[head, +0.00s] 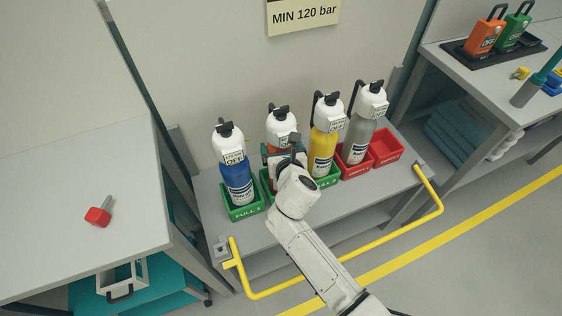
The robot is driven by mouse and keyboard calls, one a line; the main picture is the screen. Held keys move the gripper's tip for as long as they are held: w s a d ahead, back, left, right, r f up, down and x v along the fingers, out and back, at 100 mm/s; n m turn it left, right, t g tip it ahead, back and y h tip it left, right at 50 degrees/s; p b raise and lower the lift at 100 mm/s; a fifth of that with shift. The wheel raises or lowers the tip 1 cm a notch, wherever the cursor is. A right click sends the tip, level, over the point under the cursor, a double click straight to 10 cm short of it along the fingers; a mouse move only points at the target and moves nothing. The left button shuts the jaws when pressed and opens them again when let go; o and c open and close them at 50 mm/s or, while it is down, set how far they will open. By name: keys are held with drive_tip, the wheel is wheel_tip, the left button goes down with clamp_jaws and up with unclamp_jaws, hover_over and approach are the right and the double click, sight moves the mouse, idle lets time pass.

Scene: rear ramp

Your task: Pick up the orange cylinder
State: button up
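The orange cylinder (281,119) stands upright in the row on the low bench, second from the left, with a white top and dark valve. Its lower body is mostly hidden behind my arm, with orange showing just below the white top. My gripper (286,158) is at the front of this cylinder, at body height.
A blue cylinder (237,180) stands close on the left; yellow (323,148) and grey (358,134) cylinders stand on the right. Green and red trays hold them; the rightmost red tray (386,147) is empty. A yellow rail (345,256) runs along the front. Tables stand on both sides.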

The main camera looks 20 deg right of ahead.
drive_tip(key=c, duration=0.5)
drive_tip(key=shift+w+r, duration=0.1)
drive_tip(key=shift+r, duration=0.2)
